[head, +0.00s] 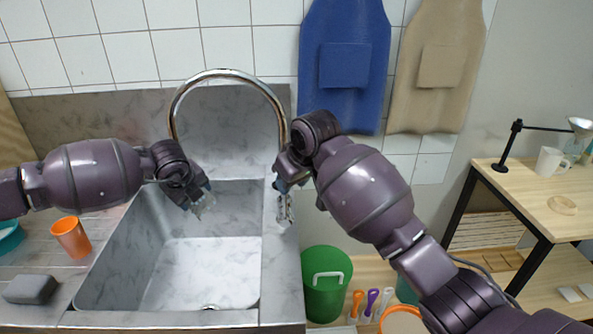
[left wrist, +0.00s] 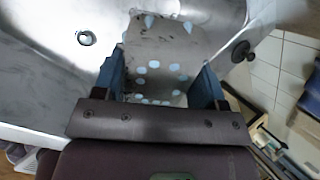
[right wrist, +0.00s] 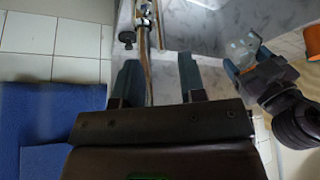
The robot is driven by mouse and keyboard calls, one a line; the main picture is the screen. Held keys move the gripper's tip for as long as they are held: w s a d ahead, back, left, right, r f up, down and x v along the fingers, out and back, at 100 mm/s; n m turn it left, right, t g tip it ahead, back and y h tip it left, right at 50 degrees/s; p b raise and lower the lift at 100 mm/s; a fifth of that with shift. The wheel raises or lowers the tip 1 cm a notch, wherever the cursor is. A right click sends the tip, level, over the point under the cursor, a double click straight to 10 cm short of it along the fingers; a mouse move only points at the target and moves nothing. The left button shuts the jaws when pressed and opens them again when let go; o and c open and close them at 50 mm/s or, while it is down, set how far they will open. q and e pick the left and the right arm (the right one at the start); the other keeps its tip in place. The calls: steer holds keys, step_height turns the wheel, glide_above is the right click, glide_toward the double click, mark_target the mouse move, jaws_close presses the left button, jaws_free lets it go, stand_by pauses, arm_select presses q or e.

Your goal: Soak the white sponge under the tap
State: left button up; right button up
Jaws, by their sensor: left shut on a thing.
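The white sponge (left wrist: 160,50) looks pale grey with light spots in the left wrist view, between the fingers of my left gripper (head: 198,193), which is shut on it. In the head view the sponge (head: 204,206) is above the sink basin (head: 200,270), near the left end of the curved chrome tap (head: 225,74). I see no clear water stream. My right gripper (right wrist: 157,68) is open, its fingers apart on either side of the tap's upright in the right wrist view. A dark knob (right wrist: 127,38) shows just beyond its left finger. Contact there is unclear.
A dark grey block (head: 30,289) and an orange cup (head: 71,238) stand on the left counter. A green bucket (head: 326,283) is below, right of the sink. Blue (head: 345,50) and tan (head: 437,66) aprons hang behind. A wooden table (head: 540,190) stands right.

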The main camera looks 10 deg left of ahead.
steer(key=shift+v, duration=2.2)
arm_select(q)
steer(key=shift+s+d+r+p, duration=0.15)
steer(key=shift+s+p, duration=0.45)
steer(key=shift+s, duration=0.35)
steer(key=s+d+p, duration=0.1)
steer(key=s+p, duration=0.1)
steer(key=s, duration=0.4)
arm_select(e)
steer(key=shift+s+r, duration=0.15)
steer(key=shift+r, duration=2.2)
arm_select(q)
steer(key=shift+d, duration=0.1)
